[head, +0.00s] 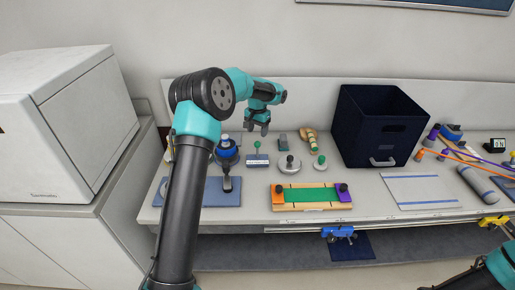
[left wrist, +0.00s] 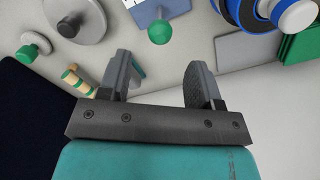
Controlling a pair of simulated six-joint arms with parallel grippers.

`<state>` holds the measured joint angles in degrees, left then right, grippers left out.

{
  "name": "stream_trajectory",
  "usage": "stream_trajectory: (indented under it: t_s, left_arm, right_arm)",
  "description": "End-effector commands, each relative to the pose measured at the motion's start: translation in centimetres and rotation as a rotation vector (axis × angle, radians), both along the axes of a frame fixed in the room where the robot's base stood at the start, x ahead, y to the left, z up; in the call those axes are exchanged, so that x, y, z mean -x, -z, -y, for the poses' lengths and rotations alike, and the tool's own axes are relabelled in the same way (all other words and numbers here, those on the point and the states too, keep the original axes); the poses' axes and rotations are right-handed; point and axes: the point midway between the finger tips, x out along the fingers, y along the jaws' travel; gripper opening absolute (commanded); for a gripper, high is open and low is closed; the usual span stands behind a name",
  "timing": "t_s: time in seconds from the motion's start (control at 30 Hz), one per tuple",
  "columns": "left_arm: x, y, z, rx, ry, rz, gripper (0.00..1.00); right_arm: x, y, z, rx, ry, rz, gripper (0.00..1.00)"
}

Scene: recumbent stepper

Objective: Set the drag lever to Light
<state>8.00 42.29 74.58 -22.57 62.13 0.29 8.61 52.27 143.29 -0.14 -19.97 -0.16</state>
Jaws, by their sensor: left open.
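The lever with a green ball knob (head: 257,145) stands on a small blue and white base (head: 258,161) on the table. In the left wrist view the green ball (left wrist: 160,32) is beyond the fingertips, with a marked scale plate (left wrist: 155,9) behind it. The scale wording is too small to read. My left gripper (head: 258,128) is open and empty, above and behind the lever. Its two fingers show in the left wrist view (left wrist: 159,74), apart from each other and not touching the knob. My right gripper is not visible; only part of its arm shows at bottom right.
A blue round device (head: 227,152) stands close left of the lever. Grey discs with knobs (head: 289,164) and a green-knobbed piece (head: 320,162) are to the right. A green-topped board (head: 305,196) lies in front. A dark blue bin (head: 378,125) stands farther right.

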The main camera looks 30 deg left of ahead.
Motion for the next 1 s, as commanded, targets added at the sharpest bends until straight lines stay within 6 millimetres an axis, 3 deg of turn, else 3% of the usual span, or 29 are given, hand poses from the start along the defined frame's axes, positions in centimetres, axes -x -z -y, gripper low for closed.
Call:
stream_trajectory:
  t_s: [0.3,0.5,0.7,0.97,1.0]
  left_arm:
    - [0.1,5.6,0.0,0.001,0.001,-0.004,0.59]
    - [0.0,8.4,0.0,0.0,0.001,-0.001,0.59]
    - [0.0,9.5,0.0,0.0,0.001,0.0,0.59]
    - [0.0,9.6,0.0,0.0,0.001,0.0,0.59]
    - [0.0,9.6,0.0,0.0,0.001,0.0,0.55]
  right_arm:
    - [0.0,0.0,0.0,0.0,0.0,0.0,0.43]
    - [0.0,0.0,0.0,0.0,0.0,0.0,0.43]
    - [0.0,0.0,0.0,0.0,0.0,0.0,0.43]
    - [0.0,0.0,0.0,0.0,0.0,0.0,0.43]
    - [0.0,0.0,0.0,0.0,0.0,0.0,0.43]
